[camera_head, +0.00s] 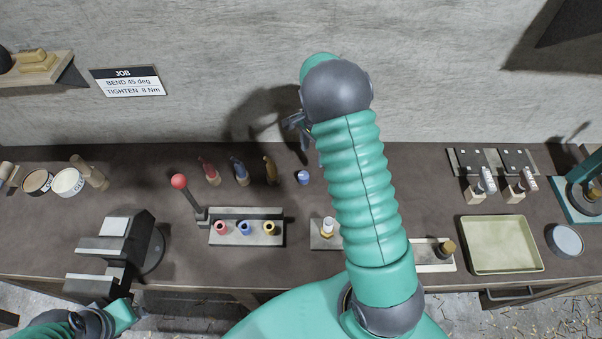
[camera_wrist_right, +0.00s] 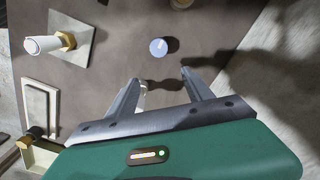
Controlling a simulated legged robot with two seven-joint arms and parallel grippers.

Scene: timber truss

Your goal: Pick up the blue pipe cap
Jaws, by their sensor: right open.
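The blue pipe cap (camera_head: 303,178) stands on the dark bench top, just left of my right arm in the head view. In the right wrist view the blue cap (camera_wrist_right: 158,47) is a small round disc beyond the fingertips, roughly in line with the gap between them. My right gripper (camera_wrist_right: 159,77) is open, with nothing between its fingers. In the head view the right gripper (camera_head: 296,122) is small and partly hidden by its arm, above and behind the cap. Part of my left arm shows at the lower left, but its fingers are not visible.
Red, blue and tan pieces (camera_head: 240,172) stand left of the cap. In front is a block with coloured rings (camera_head: 245,229) and a red-knobbed lever (camera_head: 180,182). A vise (camera_head: 112,248) is at left, a shallow tray (camera_head: 500,246) at right. The wall (camera_head: 200,95) rises behind.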

